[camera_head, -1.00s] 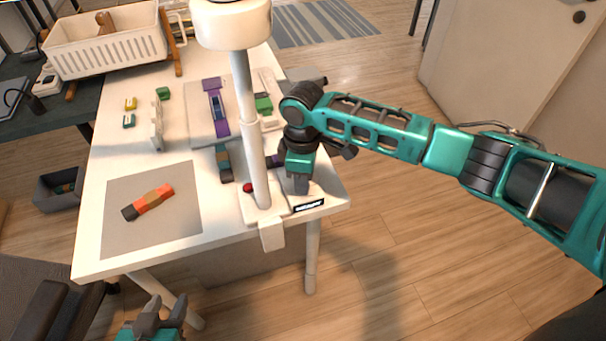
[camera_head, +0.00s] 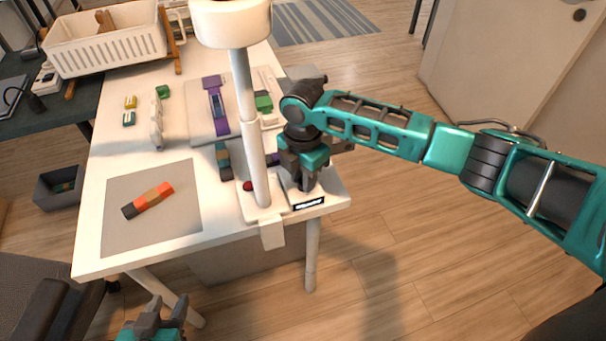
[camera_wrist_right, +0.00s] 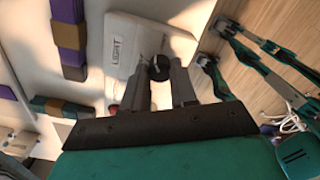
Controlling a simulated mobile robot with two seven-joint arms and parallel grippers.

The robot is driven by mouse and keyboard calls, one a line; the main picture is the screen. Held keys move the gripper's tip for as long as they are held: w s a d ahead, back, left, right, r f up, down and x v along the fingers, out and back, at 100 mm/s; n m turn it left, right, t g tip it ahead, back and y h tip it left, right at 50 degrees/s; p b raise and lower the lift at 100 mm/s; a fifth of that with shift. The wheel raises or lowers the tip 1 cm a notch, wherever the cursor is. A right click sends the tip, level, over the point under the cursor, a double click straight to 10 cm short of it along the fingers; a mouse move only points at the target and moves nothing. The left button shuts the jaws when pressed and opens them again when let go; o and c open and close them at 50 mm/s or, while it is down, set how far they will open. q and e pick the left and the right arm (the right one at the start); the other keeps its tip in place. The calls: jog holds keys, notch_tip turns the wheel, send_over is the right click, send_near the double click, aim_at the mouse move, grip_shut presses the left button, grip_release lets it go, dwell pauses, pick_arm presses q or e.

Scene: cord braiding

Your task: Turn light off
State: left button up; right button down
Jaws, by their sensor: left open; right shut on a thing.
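A white light box (camera_head: 327,188) with a dark label strip sits at the table's near right corner, beside the lamp pole (camera_head: 247,110). In the right wrist view, the box (camera_wrist_right: 130,32) carries the word LIGHT and a round black knob (camera_wrist_right: 159,68). My right gripper (camera_head: 304,188) points down over the box. In the right wrist view its two fingers (camera_wrist_right: 160,75) are shut on the knob, one on each side. My left gripper (camera_head: 160,312) is open and empty, low at the bottom left, off the table's front edge.
A red button (camera_head: 248,186) is beside the pole's foot. An orange, brown and black piece (camera_head: 148,201) lies on the grey mat (camera_head: 125,235). A white basket (camera_head: 105,48) stands at the back left. Purple and green parts lie behind the pole.

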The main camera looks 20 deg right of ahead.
jog(key=n, duration=0.5)
jog(key=shift+n, duration=2.6)
jog(key=c, duration=0.9)
grip_release()
notch_tip(320, 180, up, 13)
jog(key=shift+f, duration=0.1)
